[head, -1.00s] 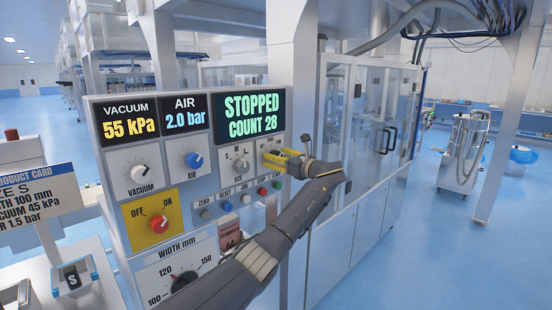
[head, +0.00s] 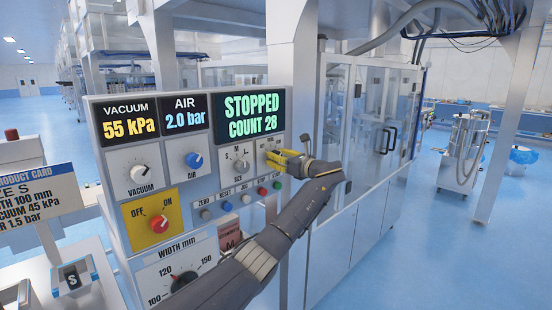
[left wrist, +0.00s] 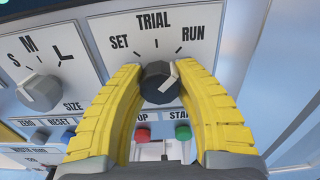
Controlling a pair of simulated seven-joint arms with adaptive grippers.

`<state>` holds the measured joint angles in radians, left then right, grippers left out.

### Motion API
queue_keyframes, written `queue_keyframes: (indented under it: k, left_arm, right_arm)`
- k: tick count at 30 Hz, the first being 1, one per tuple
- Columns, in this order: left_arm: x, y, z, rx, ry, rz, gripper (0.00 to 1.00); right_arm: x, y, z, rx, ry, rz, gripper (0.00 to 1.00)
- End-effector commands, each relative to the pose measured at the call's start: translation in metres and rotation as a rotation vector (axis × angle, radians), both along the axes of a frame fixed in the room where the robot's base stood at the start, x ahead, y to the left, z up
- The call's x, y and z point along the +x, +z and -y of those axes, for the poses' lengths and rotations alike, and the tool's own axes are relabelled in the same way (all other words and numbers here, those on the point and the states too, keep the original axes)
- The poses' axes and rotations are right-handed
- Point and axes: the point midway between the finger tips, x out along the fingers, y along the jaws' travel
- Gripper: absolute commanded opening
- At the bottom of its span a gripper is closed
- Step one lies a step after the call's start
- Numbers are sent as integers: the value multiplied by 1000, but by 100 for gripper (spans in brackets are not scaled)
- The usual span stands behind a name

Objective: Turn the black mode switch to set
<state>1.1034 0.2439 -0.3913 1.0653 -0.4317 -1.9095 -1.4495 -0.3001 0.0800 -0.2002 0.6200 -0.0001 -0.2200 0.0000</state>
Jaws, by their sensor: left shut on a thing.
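The black mode switch (left wrist: 157,84) is a round knob below the words SET, TRIAL and RUN in the left wrist view. Its white pointer mark leans up and right, toward the RUN side. My left gripper (left wrist: 160,72) has its two yellow fingers on either side of the knob and is shut on it. In the head view my left gripper (head: 270,157) is at the upper right of the control panel (head: 215,181), below the STOPPED display, and hides the switch there. My right gripper is not in view.
The SIZE knob (left wrist: 40,92) sits just left of the switch. A red button (left wrist: 142,134) and a green button (left wrist: 183,132) lie close below the fingers. A red ON/OFF knob (head: 159,224) and the WIDTH dial (head: 184,281) are lower left on the panel.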

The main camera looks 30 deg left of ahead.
Motion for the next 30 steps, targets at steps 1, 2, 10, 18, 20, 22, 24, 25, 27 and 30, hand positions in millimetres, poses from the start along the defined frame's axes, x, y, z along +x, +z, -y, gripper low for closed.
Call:
queue_keyframes:
  k: [1, 2, 10, 18, 20, 22, 24, 25, 27, 30]
  left_arm:
    - [0, -1, 0, -2, 0, -1, 2]
    - [0, -1, 0, -2, 0, 0, 2]
    - [0, -3, 0, -19, 0, 63, 0]
    - [1, -4, 0, -70, 0, 264, 0]
    - [1, -4, 0, -85, 0, 319, 0]
    - [1, -4, 1, -102, 0, 385, 0]
    - [2, -4, 0, -117, -1, 449, 0]
    - [2, -4, 0, -123, -1, 476, 0]
    - [2, -4, 0, -139, 0, 543, 0]
    - [2, -4, 0, -161, 0, 634, 0]
  right_arm:
    - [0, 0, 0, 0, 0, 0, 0]
    - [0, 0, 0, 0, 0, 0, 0]
    - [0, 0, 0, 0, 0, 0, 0]
    - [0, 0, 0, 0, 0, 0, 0]
    - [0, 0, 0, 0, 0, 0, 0]
    - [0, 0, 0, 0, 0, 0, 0]
    - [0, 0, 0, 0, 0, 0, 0]
    - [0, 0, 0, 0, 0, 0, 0]
    - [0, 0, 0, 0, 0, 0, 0]
    - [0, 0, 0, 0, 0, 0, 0]
